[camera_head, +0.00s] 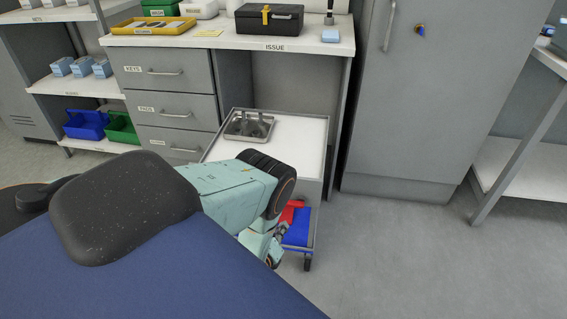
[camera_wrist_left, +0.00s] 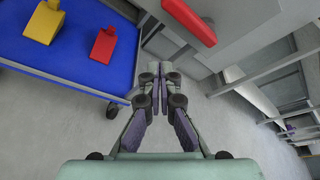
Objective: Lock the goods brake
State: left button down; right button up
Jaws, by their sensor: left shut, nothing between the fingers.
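A grey trolley (camera_head: 322,150) with a white top stands below the ISSUE counter. Low on it, the head view shows a blue part (camera_head: 298,229) and a red part (camera_head: 288,212), partly behind my arm. In the left wrist view, a blue deck (camera_wrist_left: 75,72) carries a yellow piece (camera_wrist_left: 43,24) and a red piece (camera_wrist_left: 103,45). A separate red bar (camera_wrist_left: 188,20) sits at the top on a grey body. I cannot tell which is the brake. My left gripper (camera_wrist_left: 160,78) is shut and empty, apart from these pieces. It is mostly hidden in the head view (camera_head: 281,231).
A metal tray (camera_head: 249,126) sits on the trolley top. Drawers (camera_head: 175,105) stand to the left and a grey cabinet (camera_head: 412,110) to the right. A castor (camera_head: 308,264) shows below the trolley. The floor (camera_head: 410,255) at right is clear.

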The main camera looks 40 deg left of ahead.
pick_arm(q)
jog(key=v, duration=0.1)
jog(key=p+v, duration=0.1)
jog(key=v, duration=0.1)
jog(key=d+v, duration=0.1)
jog(key=v, duration=0.1)
jog(key=shift+d+r+p, duration=0.2)
jog(key=shift+r+p, duration=0.05)
jog(key=shift+p, duration=0.1)
jog(key=shift+w, duration=0.1)
